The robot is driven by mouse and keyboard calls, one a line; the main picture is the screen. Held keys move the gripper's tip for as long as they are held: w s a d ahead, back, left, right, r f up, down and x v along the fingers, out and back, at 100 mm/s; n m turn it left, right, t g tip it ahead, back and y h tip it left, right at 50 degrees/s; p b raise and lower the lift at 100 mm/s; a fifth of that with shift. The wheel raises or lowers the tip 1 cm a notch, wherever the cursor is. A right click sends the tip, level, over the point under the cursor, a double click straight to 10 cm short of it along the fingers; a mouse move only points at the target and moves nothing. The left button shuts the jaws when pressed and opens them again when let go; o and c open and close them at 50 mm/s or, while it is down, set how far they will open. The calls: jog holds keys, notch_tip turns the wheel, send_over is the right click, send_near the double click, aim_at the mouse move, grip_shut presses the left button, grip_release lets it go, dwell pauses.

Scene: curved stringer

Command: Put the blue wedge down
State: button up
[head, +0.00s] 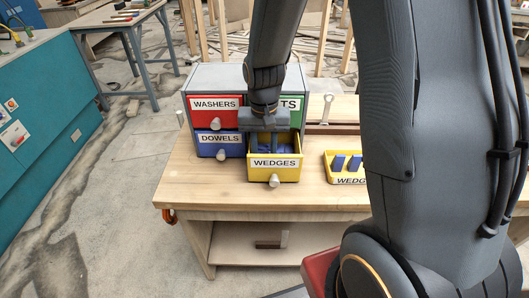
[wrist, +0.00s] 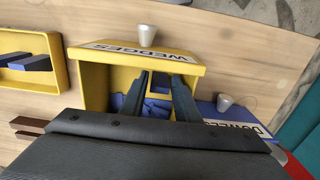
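The yellow drawer labelled WEDGES (head: 288,172) is pulled out of the cabinet. It also shows in the wrist view (wrist: 97,85), with several blue wedges (wrist: 127,103) lying inside. My gripper (head: 267,146) reaches down into this drawer from above. In the wrist view its two dark fingers (wrist: 160,76) stand apart inside the drawer. A blue piece (wrist: 160,84) shows between the fingertips, and it looks like it rests in the drawer. The finger faces are partly hidden, so contact with it is hard to see.
The cabinet (head: 219,75) also has closed red WASHERS (head: 202,118), blue DOWELS (head: 205,148) and green (head: 296,118) drawers. A yellow tray (head: 330,172) with blue wedges stands to the right on the wooden bench (head: 210,195). Bare bench lies between the drawer and tray.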

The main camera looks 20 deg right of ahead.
notch_tip(320, 180, up, 13)
jog(key=b, duration=0.2)
dwell(0.5)
jog(key=shift+r, duration=0.1)
